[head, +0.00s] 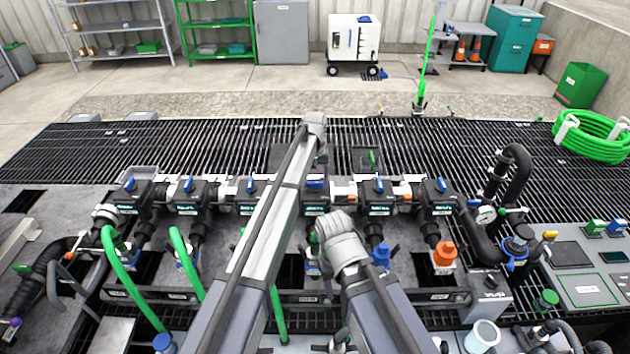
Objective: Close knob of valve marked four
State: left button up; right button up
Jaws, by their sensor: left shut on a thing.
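A row of dark valve bodies with blue knobs runs across the manifold. The valve marked four (316,196) appears to be the one behind my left arm's far end; its label is too small to read. A bit of its blue knob (316,184) shows, looking flatter than the neighbouring knobs. My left gripper (318,174) reaches down at this valve and is shut on its knob; the jaws are mostly hidden by the arm. My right arm is folded just in front of this valve. A small grey part at the bottom edge may be my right gripper (340,340); its jaws are unclear.
Neighbouring valves with blue knobs stand close on the left (252,186) and right (378,186). Green hoses (122,262) hang from the left outlets. An orange cap (444,255) and a black hose (515,170) are at right. Open grating (430,150) lies behind the row.

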pick_arm(q)
jog(key=shift+m, duration=0.3)
jog(key=m, duration=0.3)
jog(key=shift+m, duration=0.3)
jog(key=m, duration=0.4)
jog(key=shift+m, duration=0.3)
jog(key=m, duration=0.4)
jog(key=shift+m, duration=2.5)
jog(key=o, duration=1.3)
